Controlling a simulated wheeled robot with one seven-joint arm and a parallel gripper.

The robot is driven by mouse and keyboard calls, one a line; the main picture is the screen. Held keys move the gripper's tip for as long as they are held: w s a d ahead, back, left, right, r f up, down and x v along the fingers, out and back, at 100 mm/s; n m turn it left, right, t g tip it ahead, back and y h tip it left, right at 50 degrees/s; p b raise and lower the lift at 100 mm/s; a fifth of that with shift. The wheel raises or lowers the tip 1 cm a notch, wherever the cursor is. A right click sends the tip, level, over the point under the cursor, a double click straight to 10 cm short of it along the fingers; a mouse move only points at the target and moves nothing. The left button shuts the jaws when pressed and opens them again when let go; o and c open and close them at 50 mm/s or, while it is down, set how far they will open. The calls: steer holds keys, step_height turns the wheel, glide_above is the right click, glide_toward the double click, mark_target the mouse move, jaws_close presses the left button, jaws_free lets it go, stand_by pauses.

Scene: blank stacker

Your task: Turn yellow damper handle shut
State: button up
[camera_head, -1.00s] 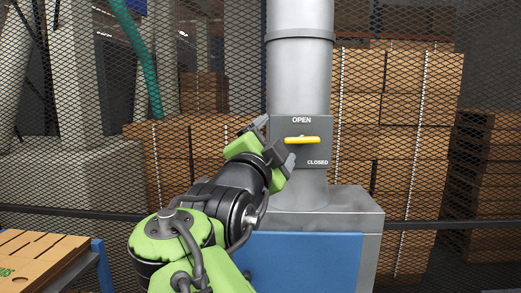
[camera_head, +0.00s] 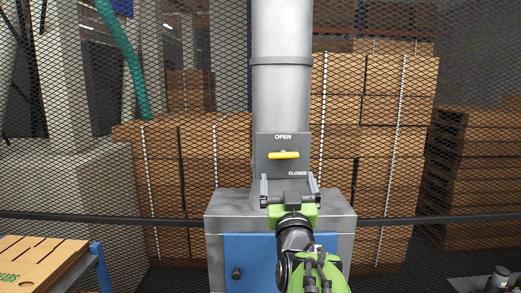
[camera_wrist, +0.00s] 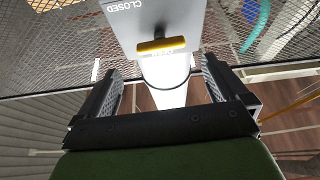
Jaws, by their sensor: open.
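The yellow damper handle (camera_head: 284,155) is a short bar lying nearly level on a grey plate (camera_head: 263,166) on the round metal duct. The plate reads OPEN above the handle and CLOSED at its lower right. My gripper (camera_head: 289,179) is open and empty, below the handle, its fingers pointing up toward the plate. In the wrist view the yellow handle (camera_wrist: 162,45) shows beyond the gap between the two fingers of my gripper (camera_wrist: 160,76), apart from both.
The duct (camera_head: 282,95) rises from a grey machine with a blue front (camera_head: 260,262). A mesh fence with stacked cartons (camera_head: 385,150) stands behind. A carton stack (camera_head: 38,262) is at lower left, and a dark cart (camera_head: 480,284) at lower right.

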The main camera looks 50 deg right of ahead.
mark_target(284, 158)
steer(key=p+x, duration=0.3)
steer(key=x, duration=0.4)
steer(key=shift+w+d+r, duration=0.1)
steer(key=shift+w+d, duration=0.15)
steer(key=shift+w, duration=0.05)
steer(key=c, duration=0.8)
steer(key=shift+a+b, duration=0.15)
steer(key=shift+b, duration=0.8)
steer(key=shift+c, duration=0.2)
steer(key=shift+m+b, duration=0.4)
steer(key=shift+m, duration=0.1)
steer(key=shift+g, duration=0.3)
